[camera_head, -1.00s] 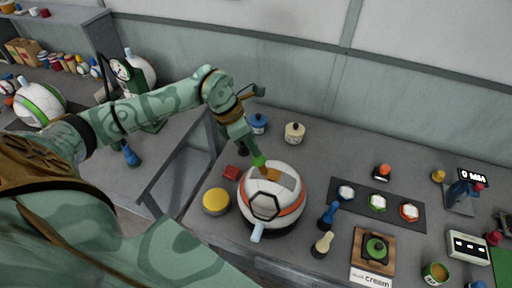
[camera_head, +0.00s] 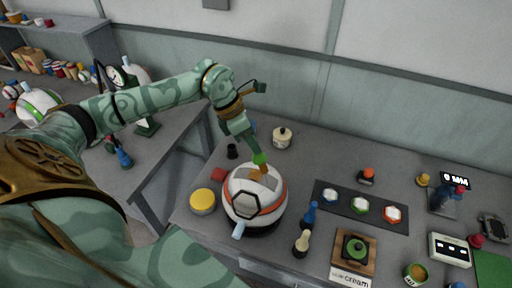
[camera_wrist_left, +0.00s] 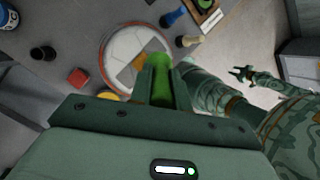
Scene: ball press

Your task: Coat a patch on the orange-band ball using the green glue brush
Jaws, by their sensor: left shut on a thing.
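The orange-band ball (camera_head: 238,183) is white with an orange stripe, a grey patch on top and a dark hexagonal ring on its near side. It sits on the bench, and also shows in the left wrist view (camera_wrist_left: 117,40). My left gripper (camera_head: 248,146) is above the ball, shut on the green glue brush (camera_head: 260,158). The brush points down, its orange tip at the grey patch; I cannot tell whether they touch. The brush's green handle (camera_wrist_left: 160,75) hides part of the ball in the wrist view. My right gripper (camera_wrist_left: 244,73) appears open and empty there, away from the ball.
A yellow-lidded jar (camera_head: 203,199) and a red block (camera_head: 218,174) stand left of the ball. Blue (camera_head: 309,215) and cream (camera_head: 301,243) pawn-shaped tools stand at right. Beyond are a dark mat (camera_head: 335,188) with hexagonal pieces and a wooden board (camera_head: 340,238).

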